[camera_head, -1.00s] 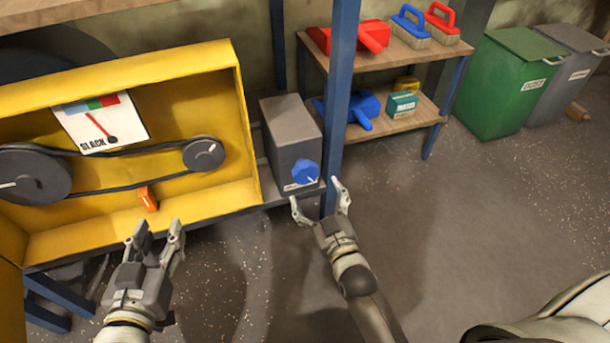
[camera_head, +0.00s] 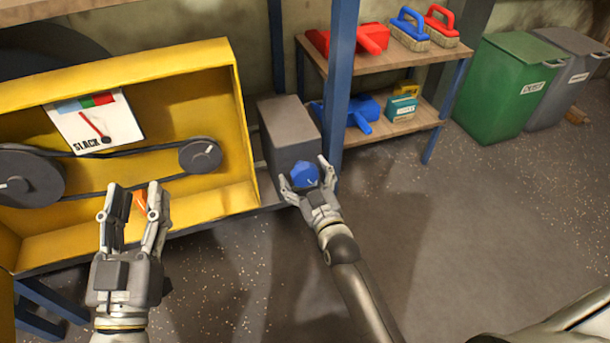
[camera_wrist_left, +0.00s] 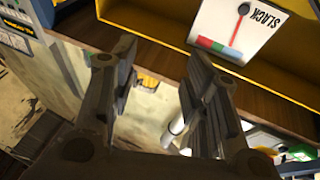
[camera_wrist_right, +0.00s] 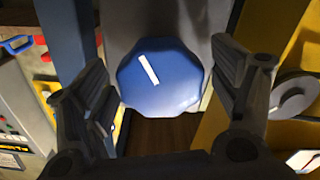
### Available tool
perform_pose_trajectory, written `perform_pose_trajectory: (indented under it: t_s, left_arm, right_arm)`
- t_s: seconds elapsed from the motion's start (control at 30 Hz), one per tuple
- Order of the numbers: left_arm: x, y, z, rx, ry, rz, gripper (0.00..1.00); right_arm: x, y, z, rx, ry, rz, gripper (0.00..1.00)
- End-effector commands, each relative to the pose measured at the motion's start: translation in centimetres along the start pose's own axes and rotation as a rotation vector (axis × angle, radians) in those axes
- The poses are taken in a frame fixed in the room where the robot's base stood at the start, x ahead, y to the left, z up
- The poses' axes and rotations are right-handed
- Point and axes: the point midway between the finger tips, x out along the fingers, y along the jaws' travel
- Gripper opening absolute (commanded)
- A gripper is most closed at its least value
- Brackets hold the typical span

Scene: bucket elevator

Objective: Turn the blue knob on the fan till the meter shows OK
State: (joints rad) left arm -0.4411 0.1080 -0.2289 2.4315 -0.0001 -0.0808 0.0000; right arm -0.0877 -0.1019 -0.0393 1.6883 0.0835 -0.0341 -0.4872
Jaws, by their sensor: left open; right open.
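The blue knob (camera_head: 304,174) sits on the front of a grey box (camera_head: 288,125) beside the yellow housing. My right gripper (camera_head: 308,180) is open with its fingers on either side of the knob. In the right wrist view the knob (camera_wrist_right: 160,77) lies between the open fingers, with gaps showing and its white mark tilted. The meter (camera_head: 94,121) in the housing has its red needle near the word SLACK. My left gripper (camera_head: 136,190) is open in front of the housing, partly hiding an orange piece (camera_head: 141,200).
The yellow housing (camera_head: 245,170) holds pulleys and a black belt. A blue post (camera_head: 338,80) stands right beside the grey box. A wooden shelf (camera_head: 400,125) with brushes is behind it. Green (camera_head: 505,85) and grey bins stand at the right.

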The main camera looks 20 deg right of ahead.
Motion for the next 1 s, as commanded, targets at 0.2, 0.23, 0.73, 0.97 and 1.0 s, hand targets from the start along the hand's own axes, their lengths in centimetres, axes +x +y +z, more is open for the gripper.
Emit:
perform_pose_trajectory:
  t_s: [0.2, 0.23, 0.73, 0.97, 1.0]
  left_arm:
    - [0.0, 0.0, 0.0, 0.0, -0.001, 0.0, 0.43]
    - [0.0, 0.0, 0.0, 0.0, -0.001, 0.0, 0.43]
    - [-0.1, -0.2, 1.5, 0.002, -0.091, -0.005, 0.43]
    - [-1.3, -0.8, 5.3, 0.008, -0.318, -0.018, 0.43]
    - [-1.7, -0.9, 6.2, 0.009, -0.371, -0.021, 0.43]
  right_arm:
    - [0.0, 0.0, 0.0, 0.0, 0.0, 0.0, 0.62]
    - [0.0, 0.0, 0.0, 0.0, 0.0, 0.0, 0.58]
    - [0.0, 0.0, -0.1, 0.034, 0.0, 0.0, 0.37]
    - [0.0, 0.1, -0.2, 0.132, 0.0, -0.001, 0.37]
    - [0.0, 0.0, -0.2, 0.155, -0.001, -0.002, 0.37]
